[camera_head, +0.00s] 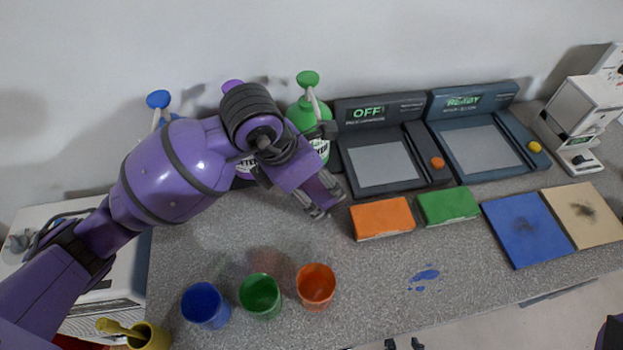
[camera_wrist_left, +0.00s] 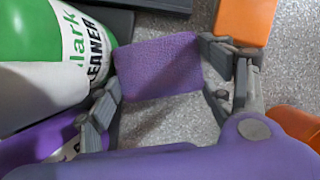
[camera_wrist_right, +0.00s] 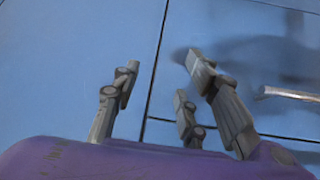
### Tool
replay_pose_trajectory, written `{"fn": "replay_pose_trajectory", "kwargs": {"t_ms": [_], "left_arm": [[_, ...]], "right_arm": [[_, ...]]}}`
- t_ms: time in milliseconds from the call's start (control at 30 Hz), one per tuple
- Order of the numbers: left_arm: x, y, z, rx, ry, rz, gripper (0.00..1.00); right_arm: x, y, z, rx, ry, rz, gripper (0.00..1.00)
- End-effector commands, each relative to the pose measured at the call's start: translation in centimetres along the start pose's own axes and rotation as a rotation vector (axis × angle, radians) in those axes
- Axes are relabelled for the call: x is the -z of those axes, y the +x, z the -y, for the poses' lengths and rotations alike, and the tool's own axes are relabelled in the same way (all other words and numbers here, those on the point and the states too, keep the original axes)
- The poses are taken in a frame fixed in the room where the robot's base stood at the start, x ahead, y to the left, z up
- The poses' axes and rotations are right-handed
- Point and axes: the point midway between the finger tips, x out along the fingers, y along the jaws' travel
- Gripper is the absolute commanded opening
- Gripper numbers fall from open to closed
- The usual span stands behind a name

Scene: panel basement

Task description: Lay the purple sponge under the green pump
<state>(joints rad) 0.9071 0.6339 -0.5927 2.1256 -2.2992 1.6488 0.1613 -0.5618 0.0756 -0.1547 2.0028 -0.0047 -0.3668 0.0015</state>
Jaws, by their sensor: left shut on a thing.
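The purple sponge (camera_wrist_left: 158,67) is held between the fingers of my left gripper (camera_head: 322,205), in the left wrist view. The sponge is close to the green and white bottle (camera_wrist_left: 45,55); whether they touch I cannot tell. In the head view the sponge cannot be told apart from my purple gripper. The bottle with the green pump (camera_head: 308,79) stands at the back of the counter, just behind my left gripper and partly hidden by it. My right gripper (camera_wrist_right: 160,75) is open and empty over a blue surface with dark lines.
Bottles with a blue pump (camera_head: 158,99) and a purple pump (camera_head: 232,86) stand left, behind my arm. Orange (camera_head: 382,218) and green (camera_head: 448,206) sponges lie right of my gripper, before two dark devices. Blue, green and orange cups (camera_head: 316,286) stand in front. A blue spill (camera_head: 425,275) marks the counter.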

Motion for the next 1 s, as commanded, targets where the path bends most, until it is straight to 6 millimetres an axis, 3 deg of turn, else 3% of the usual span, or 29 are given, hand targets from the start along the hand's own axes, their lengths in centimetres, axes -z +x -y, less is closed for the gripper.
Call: {"fn": "replay_pose_trajectory", "kwargs": {"t_ms": [267, 300, 433, 833, 1000], "left_arm": [[0.2, 0.6, 0.0, 0.000, 0.000, 0.001, 0.62], [0.2, 0.6, 0.0, 0.000, 0.000, 0.001, 0.76], [0.2, 0.6, 0.0, 0.000, 0.000, 0.001, 0.92], [0.1, 0.2, 0.0, 0.000, 0.001, 0.001, 0.92], [-0.8, -2.2, -0.7, -0.007, 0.003, 0.002, 0.92]], "right_arm": [[-1.0, -0.1, -0.1, -0.001, 0.000, 0.016, 0.40], [-1.1, -0.2, -0.1, -0.002, 0.000, 0.018, 0.40], [-1.2, -0.3, -0.1, -0.002, 0.000, 0.021, 0.40], [-0.7, -0.2, -0.1, -0.001, -0.001, 0.013, 0.40], [1.7, -0.4, 0.0, 0.000, 0.001, -0.022, 0.40]]}}
